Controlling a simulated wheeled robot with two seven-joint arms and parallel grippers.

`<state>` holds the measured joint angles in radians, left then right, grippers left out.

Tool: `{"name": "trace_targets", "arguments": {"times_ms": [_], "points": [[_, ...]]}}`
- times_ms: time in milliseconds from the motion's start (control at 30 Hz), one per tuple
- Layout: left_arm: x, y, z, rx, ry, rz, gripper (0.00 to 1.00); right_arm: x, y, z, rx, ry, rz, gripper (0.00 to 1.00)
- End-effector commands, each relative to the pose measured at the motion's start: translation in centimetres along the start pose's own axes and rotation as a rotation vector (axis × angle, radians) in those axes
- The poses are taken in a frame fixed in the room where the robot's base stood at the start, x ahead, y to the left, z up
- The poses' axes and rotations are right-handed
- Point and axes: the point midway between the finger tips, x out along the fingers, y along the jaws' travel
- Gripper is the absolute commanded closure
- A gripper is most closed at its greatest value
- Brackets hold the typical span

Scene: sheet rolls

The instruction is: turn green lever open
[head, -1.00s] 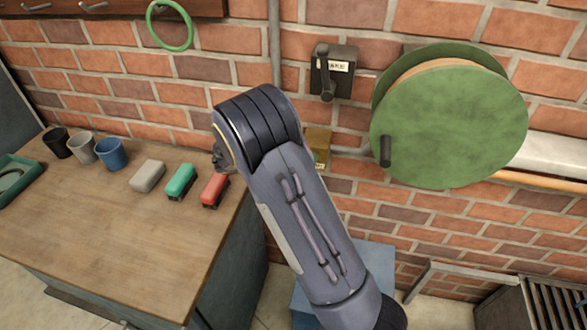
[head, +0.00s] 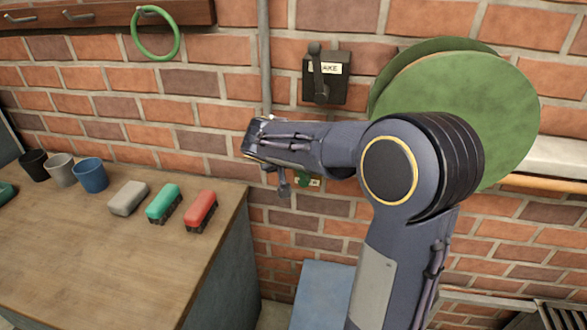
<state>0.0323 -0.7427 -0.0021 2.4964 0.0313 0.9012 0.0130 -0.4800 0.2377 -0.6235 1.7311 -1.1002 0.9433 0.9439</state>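A small green part (head: 302,180), which looks like the green lever, shows just below my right forearm. My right arm comes in from the bottom right, bends at the elbow and reaches left across the wall. A small grey piece of my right gripper (head: 283,186) hangs under the wrist, just left of the green part. Its fingers are not clear, and I cannot tell whether it touches the lever. My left gripper is not in view.
A black brake box (head: 325,78) with a black lever is above the forearm. A big green reel (head: 480,100) is behind my elbow. A wooden bench (head: 90,250) on the left holds cups and erasers. A green ring (head: 157,35) hangs from the hook rail.

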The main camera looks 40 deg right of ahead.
Motion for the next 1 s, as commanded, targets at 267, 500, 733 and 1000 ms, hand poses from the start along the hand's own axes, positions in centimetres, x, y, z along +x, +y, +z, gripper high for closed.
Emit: {"name": "trace_targets", "arguments": {"times_ms": [267, 500, 733, 1000], "points": [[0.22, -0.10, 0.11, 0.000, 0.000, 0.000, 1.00, 0.03, 0.07, 0.16, 0.011, -0.001, -0.011, 1.00], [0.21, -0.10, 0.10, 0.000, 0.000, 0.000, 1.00, 0.03, 0.07, 0.17, 0.010, -0.002, -0.011, 0.83], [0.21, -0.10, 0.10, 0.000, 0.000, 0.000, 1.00, 0.01, 0.08, 0.10, 0.010, 0.000, -0.010, 0.62], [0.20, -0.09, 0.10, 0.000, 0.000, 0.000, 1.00, -0.45, 0.06, 0.03, 0.010, 0.002, -0.011, 0.62]]}}
